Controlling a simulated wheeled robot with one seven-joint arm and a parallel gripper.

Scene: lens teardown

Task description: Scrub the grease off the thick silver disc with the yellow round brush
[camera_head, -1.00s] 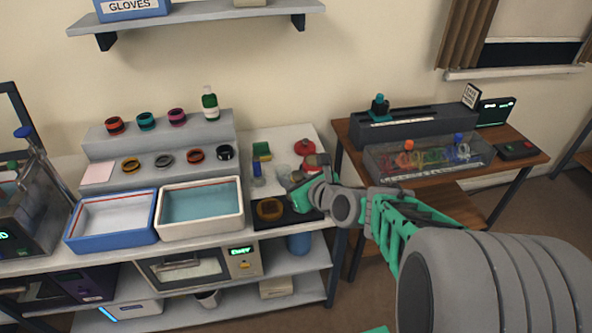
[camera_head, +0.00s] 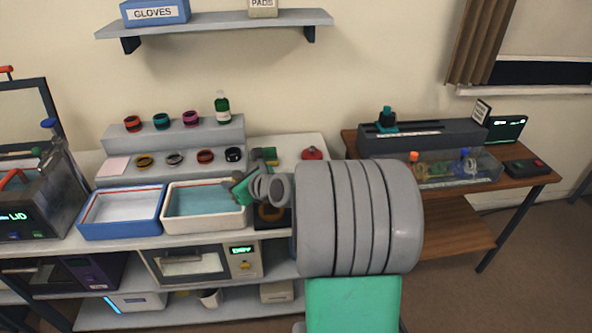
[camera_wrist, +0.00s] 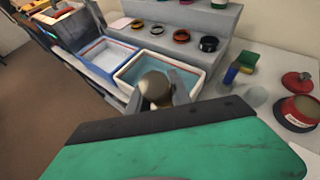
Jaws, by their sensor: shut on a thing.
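My gripper (camera_head: 236,190) is over the right part of the cream basin (camera_head: 168,226) of bluish water. In the wrist view its fingers (camera_wrist: 162,98) are shut on a round brownish disc-like thing (camera_wrist: 154,86) with a paler lower part. I cannot tell surely whether this is the greasy silver disc. A yellow-brown round thing (camera_head: 269,213) lies on a dark mat right of the basin, partly hidden by my arm. It may be the yellow round brush, but its bristles are not clear.
A blue basin (camera_head: 84,230) stands left of the cream one. Behind them, a stepped grey rack (camera_head: 130,143) holds several coloured rings and a green bottle (camera_head: 222,107).

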